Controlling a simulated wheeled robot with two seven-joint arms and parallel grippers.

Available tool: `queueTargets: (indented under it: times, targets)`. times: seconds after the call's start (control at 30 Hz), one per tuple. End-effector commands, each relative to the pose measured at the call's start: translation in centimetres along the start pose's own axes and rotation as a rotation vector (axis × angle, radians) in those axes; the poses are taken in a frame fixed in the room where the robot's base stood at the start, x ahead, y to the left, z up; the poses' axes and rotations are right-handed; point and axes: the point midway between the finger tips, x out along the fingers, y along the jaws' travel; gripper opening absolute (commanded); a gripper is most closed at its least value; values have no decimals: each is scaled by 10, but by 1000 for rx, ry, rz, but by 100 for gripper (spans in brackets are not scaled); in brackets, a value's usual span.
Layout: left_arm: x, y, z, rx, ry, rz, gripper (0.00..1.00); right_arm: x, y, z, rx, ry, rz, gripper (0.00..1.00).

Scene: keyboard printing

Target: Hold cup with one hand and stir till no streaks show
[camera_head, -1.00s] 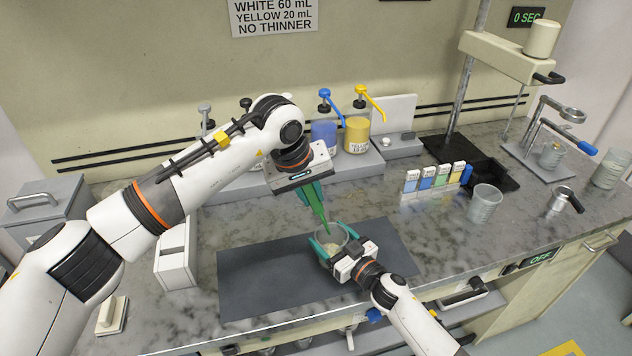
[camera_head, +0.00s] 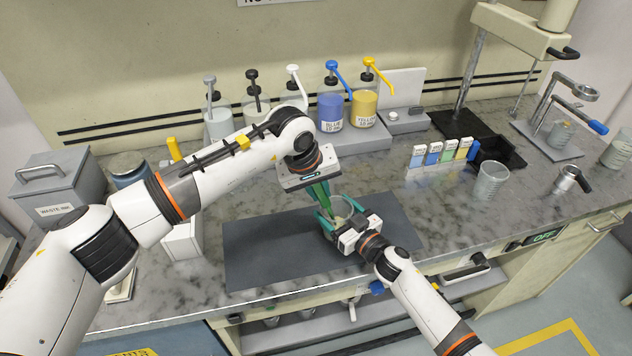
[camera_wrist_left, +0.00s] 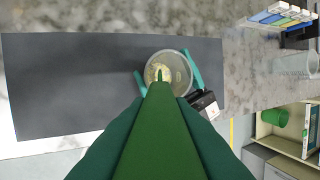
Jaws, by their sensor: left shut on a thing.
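A clear cup (camera_head: 343,206) with pale, yellowish contents stands over the dark mat. The teal fingers of my right gripper (camera_head: 334,218) lie against both sides of the cup. My left gripper (camera_head: 318,188) is above it, shut on a green stirrer (camera_head: 325,203) that points down into the cup. In the left wrist view the stirrer (camera_wrist_left: 157,125) runs to the cup (camera_wrist_left: 176,70), its tip over the contents. Pale and yellow patches show there; the stirrer hides part of the cup.
The dark mat (camera_head: 260,255) lies on the marble counter. Pump bottles, including a blue one (camera_head: 331,110) and a yellow one (camera_head: 364,107), stand behind. An empty clear beaker (camera_head: 490,182) and colour cards (camera_head: 435,154) are to the right. A grey waste bin (camera_head: 60,185) is at left.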

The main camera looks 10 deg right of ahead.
Motion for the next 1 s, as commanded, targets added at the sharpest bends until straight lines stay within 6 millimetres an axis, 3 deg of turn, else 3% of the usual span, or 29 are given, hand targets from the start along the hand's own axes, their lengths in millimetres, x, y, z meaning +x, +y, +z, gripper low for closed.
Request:
queueTargets:
  times: [0.5, 1.0]
  targets:
    - [40, 0, 0, -1, 1, 0, 0, 0, 0, 0, 0, 0, 0, 34]
    - [49, 1, 0, -1, 1, 2, 0, 0, 0, 0, 0, 0, -1, 34]
